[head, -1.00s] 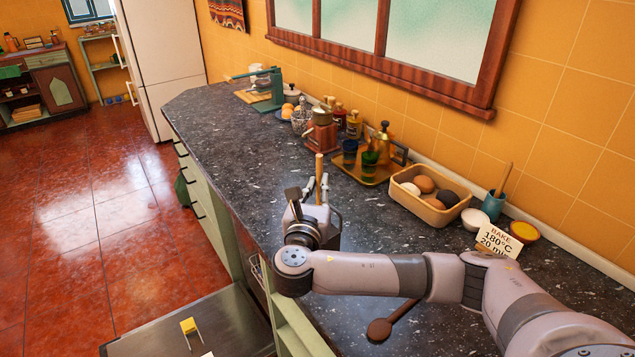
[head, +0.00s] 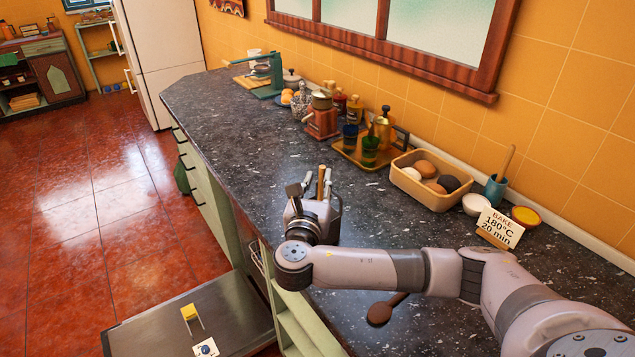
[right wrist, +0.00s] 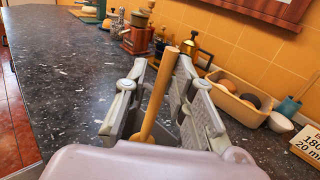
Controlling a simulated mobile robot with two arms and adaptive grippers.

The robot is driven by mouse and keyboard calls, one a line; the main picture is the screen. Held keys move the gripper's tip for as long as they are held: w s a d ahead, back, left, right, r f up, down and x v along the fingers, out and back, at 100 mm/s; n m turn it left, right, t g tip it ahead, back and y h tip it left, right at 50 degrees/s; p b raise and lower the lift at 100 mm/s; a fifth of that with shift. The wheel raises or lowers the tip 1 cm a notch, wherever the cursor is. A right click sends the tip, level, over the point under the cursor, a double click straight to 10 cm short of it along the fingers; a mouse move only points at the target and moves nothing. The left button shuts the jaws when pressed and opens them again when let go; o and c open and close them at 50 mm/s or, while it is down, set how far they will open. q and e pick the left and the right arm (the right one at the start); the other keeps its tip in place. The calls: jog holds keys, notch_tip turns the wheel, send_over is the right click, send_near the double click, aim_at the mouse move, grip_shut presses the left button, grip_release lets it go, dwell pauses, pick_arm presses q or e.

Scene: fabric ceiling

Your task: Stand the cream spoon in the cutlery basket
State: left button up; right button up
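My right gripper (head: 320,190) is above the counter's front edge, with its fingers pointing away. A light tan wooden stick, seemingly the handle of the cream spoon (head: 321,178), is between its fingers. No cutlery basket can be made out. My left gripper is out of view.
An open metallic door (head: 150,330) is low at the front, with a yellow item (head: 190,315) on it. A dark brown spoon (head: 380,313) lies on the counter (head: 235,135). An egg box (head: 425,195), a recipe card (head: 500,228) and jars line the wall.

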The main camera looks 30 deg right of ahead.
jog(key=shift+o, duration=1)
jog(key=v, duration=1.2)
jog(key=shift+f, duration=0.1)
